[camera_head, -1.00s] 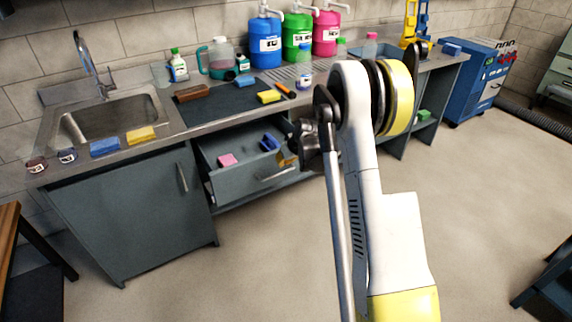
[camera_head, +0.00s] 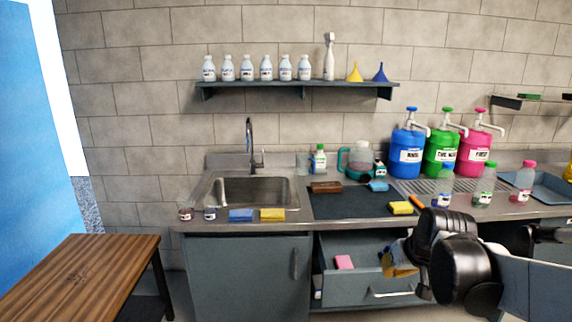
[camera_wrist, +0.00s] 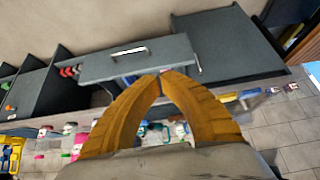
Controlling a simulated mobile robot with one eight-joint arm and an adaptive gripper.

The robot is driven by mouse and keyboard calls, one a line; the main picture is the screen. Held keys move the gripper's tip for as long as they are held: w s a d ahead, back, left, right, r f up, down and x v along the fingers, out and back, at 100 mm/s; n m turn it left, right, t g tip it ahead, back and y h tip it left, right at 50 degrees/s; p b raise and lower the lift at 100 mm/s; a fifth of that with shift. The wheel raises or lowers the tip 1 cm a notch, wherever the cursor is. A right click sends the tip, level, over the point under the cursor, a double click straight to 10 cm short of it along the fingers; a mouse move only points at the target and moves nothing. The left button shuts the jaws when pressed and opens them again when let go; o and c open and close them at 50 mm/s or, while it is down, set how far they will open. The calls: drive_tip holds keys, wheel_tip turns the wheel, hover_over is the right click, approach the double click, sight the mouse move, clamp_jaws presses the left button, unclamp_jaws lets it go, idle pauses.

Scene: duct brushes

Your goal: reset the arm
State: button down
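My arm reaches in from the lower right of the head view, with its dark joints in front of the counter.
A steel sink (camera_head: 250,190), sponges, bottles and blue, green and pink pump jugs (camera_head: 441,152) stand along the counter. A wall shelf (camera_head: 296,84) holds white bottles and funnels. A wooden table (camera_head: 85,270) stands at lower left. The drawer juts into the floor space.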

drive_tip(key=s+a, duration=0.3)
drive_tip(key=s, duration=0.7)
drive_tip(key=s+a, duration=0.3)
drive_tip(key=s, duration=0.7)
drive_tip(key=shift+s+a, duration=0.4)
